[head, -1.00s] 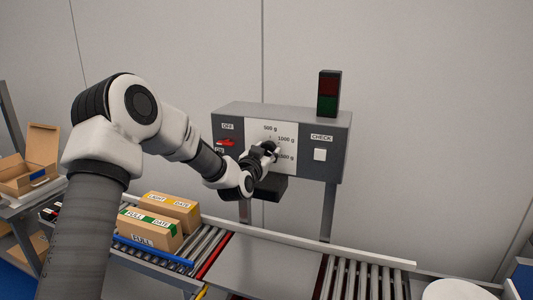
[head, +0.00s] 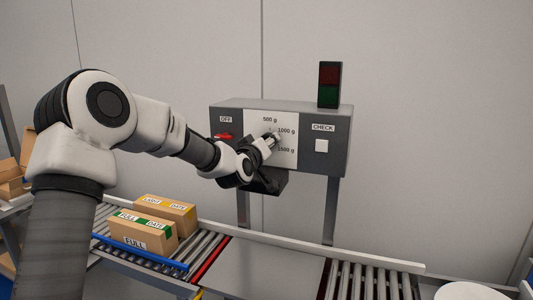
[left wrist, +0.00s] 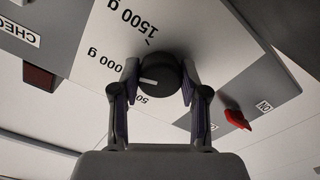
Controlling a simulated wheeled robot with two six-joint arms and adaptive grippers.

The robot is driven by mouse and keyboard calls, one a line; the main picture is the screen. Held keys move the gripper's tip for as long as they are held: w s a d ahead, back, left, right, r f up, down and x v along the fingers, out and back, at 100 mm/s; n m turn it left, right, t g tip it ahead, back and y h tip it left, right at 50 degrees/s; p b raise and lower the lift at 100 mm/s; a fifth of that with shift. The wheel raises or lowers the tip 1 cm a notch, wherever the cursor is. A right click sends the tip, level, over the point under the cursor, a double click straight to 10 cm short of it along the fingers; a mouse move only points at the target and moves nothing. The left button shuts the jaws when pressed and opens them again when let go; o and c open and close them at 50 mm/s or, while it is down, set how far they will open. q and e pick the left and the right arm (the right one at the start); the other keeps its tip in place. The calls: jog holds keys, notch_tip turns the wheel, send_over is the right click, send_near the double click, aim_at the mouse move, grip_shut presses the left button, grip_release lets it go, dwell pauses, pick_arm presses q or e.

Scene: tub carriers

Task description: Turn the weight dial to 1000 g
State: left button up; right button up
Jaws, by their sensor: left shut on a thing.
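The black weight dial (left wrist: 160,72) sits on a white scale plate (left wrist: 85,30) with 500 g, 1000 g and 1500 g labels. My left gripper (left wrist: 158,84) is shut on the dial, one finger on each side. It also shows at the dial in the head view (head: 270,141), where the fingers mostly hide the dial. A white pointer line on the dial faces left in the wrist view, near the 1000 g and 500 g labels; its exact setting is hard to tell. My right gripper is not in view.
The grey control box (head: 335,160) carries a red switch (head: 224,137), a white CHECK button (head: 321,146) and a dark red-green lamp (head: 329,85). Below, two cartons (head: 140,230) stand on a roller conveyor (head: 190,250); a bare plate (head: 262,268) is beside them.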

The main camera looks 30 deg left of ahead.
pick_arm(q)
jog(key=shift+r+n+b, duration=0.1)
jog(key=shift+n+b, duration=0.65)
jog(key=shift+n, duration=0.35)
jog(key=shift+r, duration=0.1)
jog(key=o, duration=1.1)
jog(key=shift+o, duration=0.2)
jog(key=v, duration=1.2)
